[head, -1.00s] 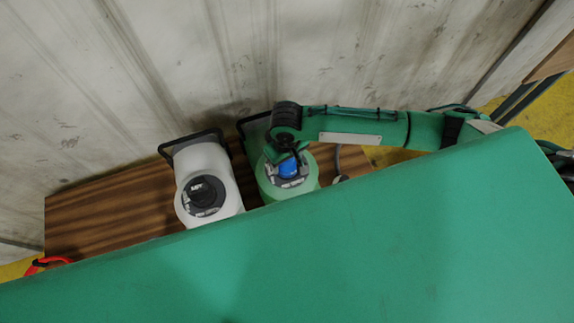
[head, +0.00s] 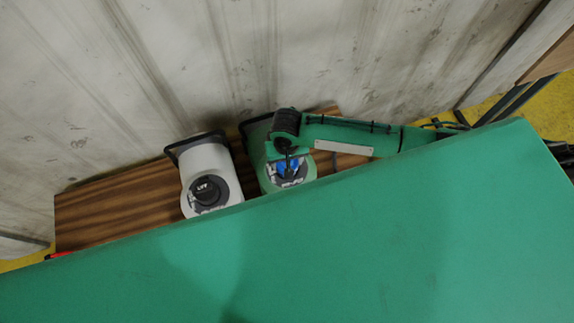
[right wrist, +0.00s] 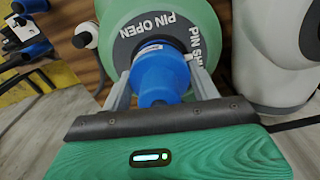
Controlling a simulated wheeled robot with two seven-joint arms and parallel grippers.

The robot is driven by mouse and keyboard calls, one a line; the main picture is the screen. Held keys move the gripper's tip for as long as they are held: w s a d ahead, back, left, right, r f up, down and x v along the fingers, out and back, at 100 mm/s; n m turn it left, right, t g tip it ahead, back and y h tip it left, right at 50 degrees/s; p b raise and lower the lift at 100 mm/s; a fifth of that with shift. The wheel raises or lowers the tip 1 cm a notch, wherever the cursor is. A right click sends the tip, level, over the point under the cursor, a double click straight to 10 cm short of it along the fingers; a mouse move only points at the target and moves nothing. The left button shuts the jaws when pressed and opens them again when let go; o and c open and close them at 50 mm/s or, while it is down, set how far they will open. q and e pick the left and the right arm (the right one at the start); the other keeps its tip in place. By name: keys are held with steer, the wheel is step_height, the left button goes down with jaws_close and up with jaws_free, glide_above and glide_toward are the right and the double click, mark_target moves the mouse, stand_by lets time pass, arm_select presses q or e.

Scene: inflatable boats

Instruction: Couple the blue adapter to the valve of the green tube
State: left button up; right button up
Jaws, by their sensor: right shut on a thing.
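The green tube (head: 304,180) lies beside a white tube, its valve end toward me. Its valve (right wrist: 125,46) has a dark ring lettered "PIN OPEN" and shows in the right wrist view. My right gripper (right wrist: 160,72) is shut on the blue adapter (right wrist: 156,84), one finger on each side. The adapter's far end, with a pale band, is at the middle of the valve ring. I cannot tell whether it is seated or just in front. In the head view the adapter (head: 288,166) is partly covered by my gripper. My left gripper is not in view.
The white tube (head: 206,155), with a dark valve, stands close to the left of the green one on a wooden bench (head: 110,208). A ribbed wall (head: 200,60) is behind. Blue-ended fittings (right wrist: 36,50) show at left in the right wrist view. Green blocks the lower head view.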

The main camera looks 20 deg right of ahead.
steer(key=m+p, duration=0.2)
steer(key=p, duration=0.1)
steer(key=shift+s+r+m, duration=0.1)
steer(key=shift+r+m, duration=0.1)
steer(key=shift+m, duration=0.1)
steer(key=shift+f+m+p, duration=0.1)
steer(key=shift+m+p, duration=0.35)
steer(key=shift+m, duration=0.05)
steer(key=shift+f, duration=0.1)
steer(key=shift+r+m+p, duration=0.25)
steer(key=shift+m+p, duration=0.65)
steer(key=shift+p, duration=0.2)
steer(key=shift+f+m+p, duration=0.15)
steer(key=shift+m+p, duration=0.3)
steer(key=shift+m, duration=0.75)
